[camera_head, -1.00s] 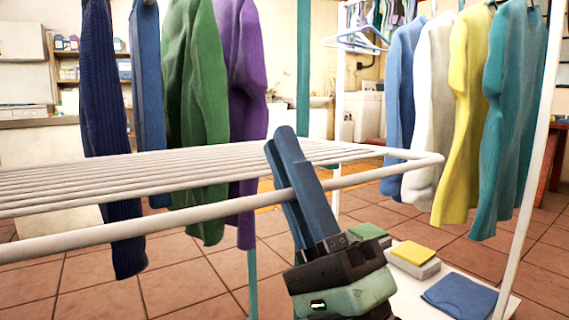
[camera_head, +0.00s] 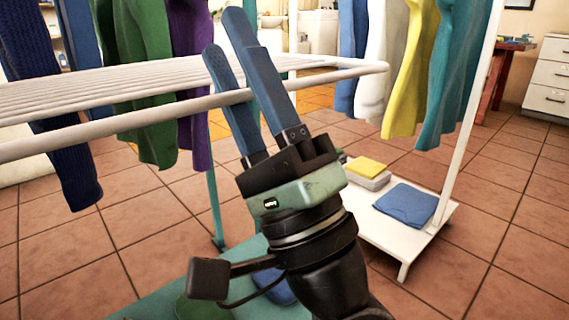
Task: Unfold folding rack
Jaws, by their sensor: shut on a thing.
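The folding rack (camera_head: 100,132) is a white frame with many parallel slats, spread nearly level across the left and middle of the view. Its front bar runs to a rounded corner at the right. My gripper (camera_head: 224,38) points upward, with one blue finger on each side of this front bar. It is shut on the bar, left of the corner. A teal leg (camera_head: 212,205) stands below the rack; how it joins the rack is hidden.
Blue, green and purple garments hang behind the rack at left. A white clothes stand at right holds white, yellow (camera_head: 407,75) and teal garments (camera_head: 455,70). Its low shelf (camera_head: 440,215) carries folded cloths. A drawer cabinet (camera_head: 550,80) stands far right. Tiled floor is open at right.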

